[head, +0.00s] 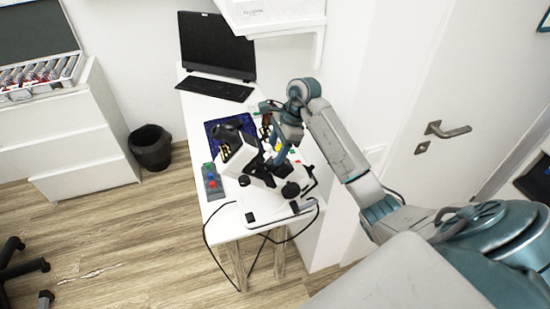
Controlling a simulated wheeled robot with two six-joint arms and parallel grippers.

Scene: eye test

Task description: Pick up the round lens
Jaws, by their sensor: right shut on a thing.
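My right gripper (276,153) reaches down from the right over the white table (225,222). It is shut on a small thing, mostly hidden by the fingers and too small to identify. Its fingertips are close above or beside a black and white optical device (240,155) on the table; I cannot tell whether they touch it. I cannot make out the round lens for certain. My left gripper is not in view.
A dark blue mat or tray (213,127), a grey box with coloured knobs (211,183) and a keyboard (214,88) lie on the table. A black monitor (217,46) stands behind. A black bin (150,148) and white drawers (80,150) are left. Floor between is clear.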

